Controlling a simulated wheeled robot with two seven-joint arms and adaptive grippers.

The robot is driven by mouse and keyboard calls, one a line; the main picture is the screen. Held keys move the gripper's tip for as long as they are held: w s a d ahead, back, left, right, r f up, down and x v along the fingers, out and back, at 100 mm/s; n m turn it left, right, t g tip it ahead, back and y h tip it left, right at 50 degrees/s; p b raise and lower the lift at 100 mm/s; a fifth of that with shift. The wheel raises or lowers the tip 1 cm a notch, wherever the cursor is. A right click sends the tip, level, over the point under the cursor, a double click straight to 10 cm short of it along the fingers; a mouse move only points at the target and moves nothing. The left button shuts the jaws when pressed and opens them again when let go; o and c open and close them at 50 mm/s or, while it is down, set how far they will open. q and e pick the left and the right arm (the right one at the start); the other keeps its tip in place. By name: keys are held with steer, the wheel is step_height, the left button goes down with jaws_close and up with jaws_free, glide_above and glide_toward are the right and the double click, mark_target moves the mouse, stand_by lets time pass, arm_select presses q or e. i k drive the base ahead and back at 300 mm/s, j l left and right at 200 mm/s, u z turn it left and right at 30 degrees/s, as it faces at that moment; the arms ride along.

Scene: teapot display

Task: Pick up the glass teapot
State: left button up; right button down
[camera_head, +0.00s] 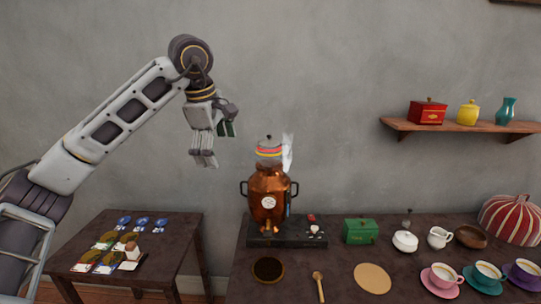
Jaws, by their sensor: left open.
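A pale, see-through pot with coloured bands and a small lid knob, which looks like the glass teapot (268,152), sits on top of the copper samovar (268,195). A whitish shape (288,153) rises at its right side; I cannot tell whether it is steam or part of the pot. My left gripper (216,143) hangs in the air to the left of the teapot, at about its height in the picture. Its fingers are spread apart and empty, and it appears clear of the teapot. My right gripper is out of view.
The samovar stands on a black base (262,232) on the dark table. A green box (360,231), a white sugar bowl (405,241) and several cups are to its right. A wall shelf (455,126) is at upper right.

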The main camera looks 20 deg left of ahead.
mark_target(267, 157)
steer(key=i+l, duration=0.1)
steer(key=i, duration=0.35)
steer(key=i+l, duration=0.1)
steer(key=i, duration=0.35)
